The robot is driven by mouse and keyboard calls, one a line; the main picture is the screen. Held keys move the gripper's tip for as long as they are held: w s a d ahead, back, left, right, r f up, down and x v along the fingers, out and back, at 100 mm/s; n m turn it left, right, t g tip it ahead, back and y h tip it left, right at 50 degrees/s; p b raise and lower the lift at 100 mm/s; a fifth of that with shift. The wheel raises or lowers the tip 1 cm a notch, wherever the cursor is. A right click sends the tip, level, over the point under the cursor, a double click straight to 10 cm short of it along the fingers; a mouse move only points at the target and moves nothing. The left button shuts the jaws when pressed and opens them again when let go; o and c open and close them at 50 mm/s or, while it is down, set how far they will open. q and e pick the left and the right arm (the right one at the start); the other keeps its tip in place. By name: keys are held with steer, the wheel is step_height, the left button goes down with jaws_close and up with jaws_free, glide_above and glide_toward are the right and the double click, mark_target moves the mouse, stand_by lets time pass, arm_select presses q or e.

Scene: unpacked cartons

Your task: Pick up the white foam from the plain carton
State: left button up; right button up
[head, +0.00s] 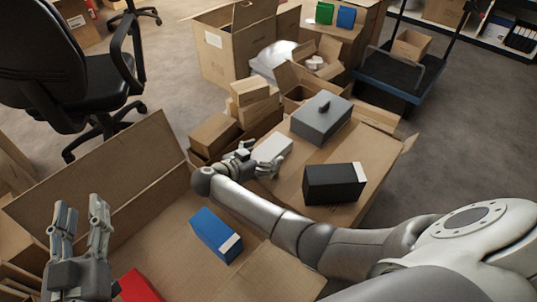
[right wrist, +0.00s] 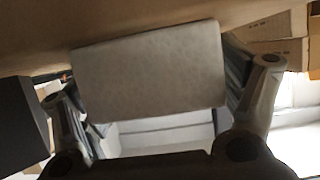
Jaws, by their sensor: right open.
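The white foam (head: 272,148) is a pale rectangular block at the left side of the plain carton (head: 290,187), beside a grey box. In the right wrist view the foam (right wrist: 150,72) fills the middle, between my right gripper's two spread fingers. My right gripper (head: 259,158) is open at the foam's near left end; I cannot tell whether the fingers touch it. My left gripper (head: 80,215) is open and empty at the lower left, far from the foam, with its fingers pointing up.
A grey box (head: 321,118) with a dark item on top and a black box (head: 334,183) share the plain carton. A nearer carton holds a blue box (head: 216,235) and a red box (head: 139,287). Small brown boxes (head: 214,133) stand left of the foam. An office chair (head: 75,70) is at upper left.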

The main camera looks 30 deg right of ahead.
steer(key=shift+c, duration=0.4)
steer(key=c, duration=0.6)
steer(key=shift+r, duration=0.1)
steer(key=shift+c, duration=0.3)
